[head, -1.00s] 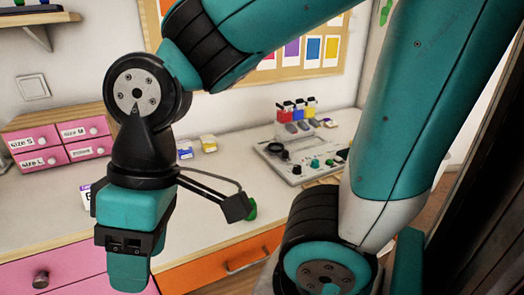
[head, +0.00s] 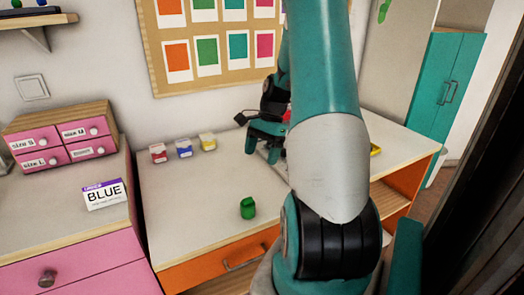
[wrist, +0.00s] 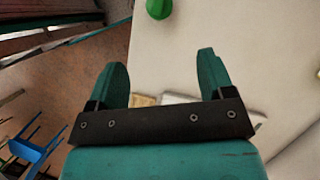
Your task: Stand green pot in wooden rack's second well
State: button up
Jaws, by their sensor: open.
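The green pot (head: 248,208) stands alone on the pale worktop near its front edge. It also shows at the top edge of the wrist view (wrist: 158,9), partly cut off. My gripper (wrist: 162,62) is open and empty, its two teal fingers apart over the worktop. In the head view my gripper (head: 262,146) is farther back than the green pot, apart from it, and partly hidden by my arm. I cannot make out the wooden rack in the head view; my arm covers that part of the worktop. A small wooden piece (wrist: 144,100) shows between the fingers, too little to identify.
Red (head: 158,153), blue (head: 184,148) and yellow (head: 208,141) pots stand in a row near the wall. A card reading BLUE (head: 104,194) and a pink drawer box (head: 62,140) are at left. The worktop around the green pot is clear.

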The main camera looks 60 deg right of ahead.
aim_at(248, 205)
dwell(0.3)
jog(key=x, duration=1.7)
jog(key=shift+f+p, duration=0.25)
jog(key=shift+p, duration=0.05)
jog(key=c, duration=1)
